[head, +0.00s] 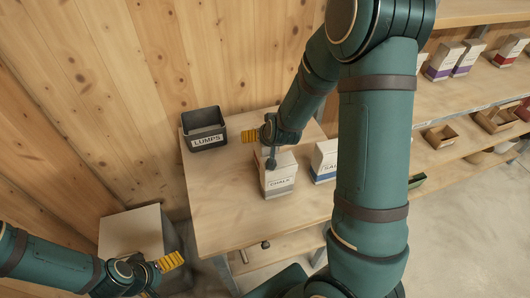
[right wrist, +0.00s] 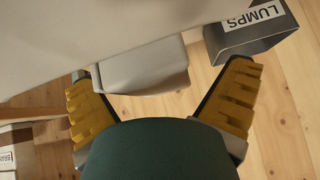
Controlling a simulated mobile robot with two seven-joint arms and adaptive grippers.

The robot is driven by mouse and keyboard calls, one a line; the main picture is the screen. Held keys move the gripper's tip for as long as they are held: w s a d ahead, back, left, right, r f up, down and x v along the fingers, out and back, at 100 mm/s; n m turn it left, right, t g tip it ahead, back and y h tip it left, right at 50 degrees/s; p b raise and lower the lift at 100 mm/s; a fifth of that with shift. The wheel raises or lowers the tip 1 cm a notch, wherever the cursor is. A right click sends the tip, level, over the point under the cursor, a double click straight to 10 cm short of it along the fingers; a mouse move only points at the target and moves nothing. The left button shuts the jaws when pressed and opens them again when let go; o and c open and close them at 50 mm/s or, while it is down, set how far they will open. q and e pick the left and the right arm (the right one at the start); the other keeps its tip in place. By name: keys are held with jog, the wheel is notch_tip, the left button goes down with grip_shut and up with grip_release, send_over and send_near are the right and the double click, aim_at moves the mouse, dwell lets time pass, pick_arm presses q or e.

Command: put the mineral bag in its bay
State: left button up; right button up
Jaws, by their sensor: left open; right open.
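No bag that I can read as mineral shows. A white and grey bag marked CHALK (head: 279,178) stands upright on the wooden table (head: 225,215). My right gripper (head: 258,137) is above and beside its top in the head view. In the right wrist view its yellow-padded fingers (right wrist: 162,105) are wide apart. A pale grey block (right wrist: 146,72) shows between and beyond them; I cannot tell whether they touch it. My left gripper (head: 168,264) is open and empty at the lower left, away from the table top. My right arm hides part of the table.
A dark open bin marked LUMPS (head: 205,130) stands at the table's back left; it also shows in the right wrist view (right wrist: 250,30). A white and blue box (head: 325,161) stands right of the chalk bag. Shelves (head: 455,105) with boxes and trays line the right. The table's left front is clear.

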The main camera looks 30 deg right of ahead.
jog(key=c, duration=1.4)
jog(key=shift+c, duration=0.2)
jog(key=shift+r, duration=0.15)
